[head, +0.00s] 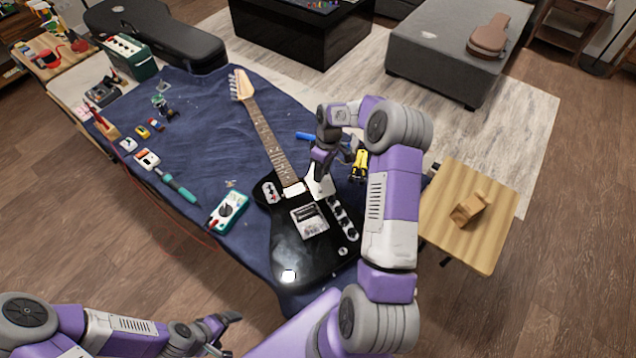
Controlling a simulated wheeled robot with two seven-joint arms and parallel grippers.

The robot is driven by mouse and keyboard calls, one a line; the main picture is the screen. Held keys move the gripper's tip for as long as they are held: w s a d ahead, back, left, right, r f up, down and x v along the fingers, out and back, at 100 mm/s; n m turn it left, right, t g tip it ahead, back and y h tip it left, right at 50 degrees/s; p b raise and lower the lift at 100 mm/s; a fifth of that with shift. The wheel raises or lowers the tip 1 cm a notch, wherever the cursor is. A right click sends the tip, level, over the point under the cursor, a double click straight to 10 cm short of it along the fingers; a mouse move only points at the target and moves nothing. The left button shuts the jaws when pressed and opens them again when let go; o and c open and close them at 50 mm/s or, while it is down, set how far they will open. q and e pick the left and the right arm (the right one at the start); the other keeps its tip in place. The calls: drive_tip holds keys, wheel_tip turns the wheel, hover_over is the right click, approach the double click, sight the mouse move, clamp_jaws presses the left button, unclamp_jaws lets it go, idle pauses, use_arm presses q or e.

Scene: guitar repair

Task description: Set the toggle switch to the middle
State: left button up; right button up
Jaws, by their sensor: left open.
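A black electric guitar (288,250) lies on the dark blue cloth with its neck pointing up and left. A control plate (342,217) with several round knobs sits on the right side of its body. I cannot make out the toggle switch; it is too small or hidden by my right gripper. My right gripper (319,188) points down at the body's upper right, by the neck joint and the upper end of the control plate. Whether it touches anything or is shut is unclear. My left gripper (227,332) is open and empty at the bottom, apart from the guitar.
The blue cloth (205,110) covers the workbench. A teal multimeter (228,211), a screwdriver (180,187) and small boxes lie left of the guitar. Yellow-handled pliers (359,166) lie beside my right arm. A wooden side table (478,230) stands at right.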

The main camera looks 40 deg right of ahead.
sight(319, 188)
drive_tip(key=shift+x, duration=2.65)
clamp_jaws()
